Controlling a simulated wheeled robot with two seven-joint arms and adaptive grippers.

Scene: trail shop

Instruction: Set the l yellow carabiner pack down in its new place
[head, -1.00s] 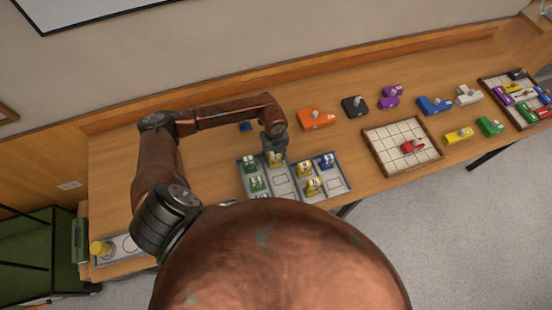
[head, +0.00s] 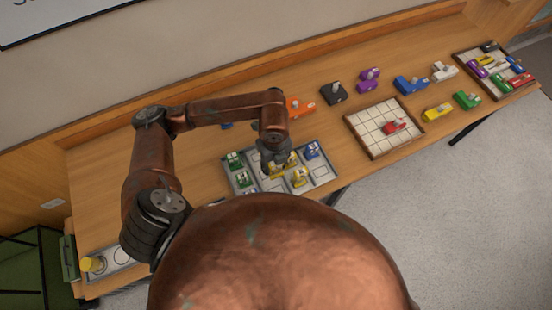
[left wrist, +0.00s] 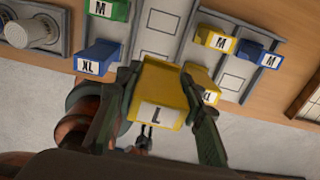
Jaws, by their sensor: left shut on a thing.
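My left gripper (head: 274,164) is shut on the yellow carabiner pack marked L (left wrist: 162,88), seen between its fingers in the left wrist view (left wrist: 158,72). It is over the middle of the grey divided tray (head: 329,177); the gripper partly hides the pack in the head view, and I cannot tell whether the pack touches the tray. In the left wrist view, a yellow M pack (left wrist: 215,38) and a partly covered yellow XL pack (left wrist: 208,93) stand just right of the held pack. My right gripper is not in view.
The tray also has a green M pack (left wrist: 106,9), a blue XL pack (left wrist: 97,57) and a blue M pack (left wrist: 265,58). An outlined slot (left wrist: 161,18) shows empty. Right of the tray are a square gridded tray (head: 375,123) and several coloured items.

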